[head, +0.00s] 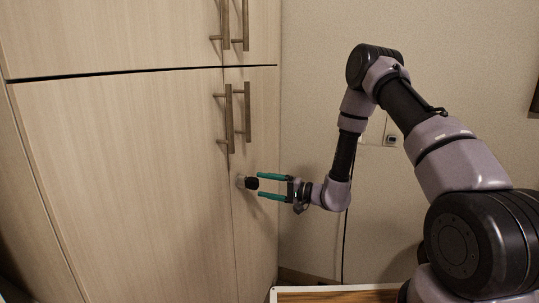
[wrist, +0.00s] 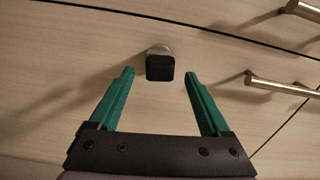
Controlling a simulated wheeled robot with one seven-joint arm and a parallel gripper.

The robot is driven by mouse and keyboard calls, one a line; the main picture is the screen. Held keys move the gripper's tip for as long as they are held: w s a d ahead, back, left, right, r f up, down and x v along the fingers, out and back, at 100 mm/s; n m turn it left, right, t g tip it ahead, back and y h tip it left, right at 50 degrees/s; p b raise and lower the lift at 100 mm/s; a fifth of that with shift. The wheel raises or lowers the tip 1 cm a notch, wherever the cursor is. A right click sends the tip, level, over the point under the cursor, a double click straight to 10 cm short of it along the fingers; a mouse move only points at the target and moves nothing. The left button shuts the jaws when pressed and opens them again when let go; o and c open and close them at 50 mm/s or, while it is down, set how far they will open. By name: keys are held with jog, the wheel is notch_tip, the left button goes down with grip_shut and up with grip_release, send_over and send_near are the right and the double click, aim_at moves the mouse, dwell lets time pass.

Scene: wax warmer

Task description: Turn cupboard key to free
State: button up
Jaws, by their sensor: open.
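The cupboard key (head: 251,183) has a dark, squarish head and stands out from the lower right cupboard door below the handles. In the wrist view the key's black head (wrist: 160,68) shows at the upper middle, with a pale metal collar behind it. My gripper (head: 258,186) is open, its two teal fingers pointing left at the door. In the wrist view the gripper (wrist: 159,74) has one finger on each side of the key, with a gap on both sides. The fingertips are close to the key's head, and no contact shows. The keyhole is hidden behind the head.
The wooden cupboard (head: 130,180) has several bar handles; one lower handle (head: 229,118) is above the key and also shows at the right of the wrist view (wrist: 280,86). A plain wall with a socket (head: 391,140) is to the right. A wood-topped surface (head: 335,296) lies below.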

jog(key=shift+s+d, duration=0.15)
jog(key=shift+d, duration=0.2)
jog(key=shift+d, duration=0.15)
jog(key=v, duration=1)
jog(key=s+d+r+n+g+h, duration=0.1)
jog(key=s+r+n+g+h, duration=0.2)
jog(key=s+r, duration=0.45)
jog(key=s+d+r+n+g+h, duration=0.1)
jog(key=s+r+g+h, duration=0.3)
jog(key=r, duration=0.7)
jog(key=s+d+r+m+t+h, duration=0.5)
jog(key=s+d+r+t+h, duration=0.3)
jog(key=s+d+r, duration=0.3)
notch_tip(320, 180, up, 3)
jog(key=d, duration=0.2)
jog(key=shift+s+d, duration=0.2)
jog(key=shift+d, duration=0.15)
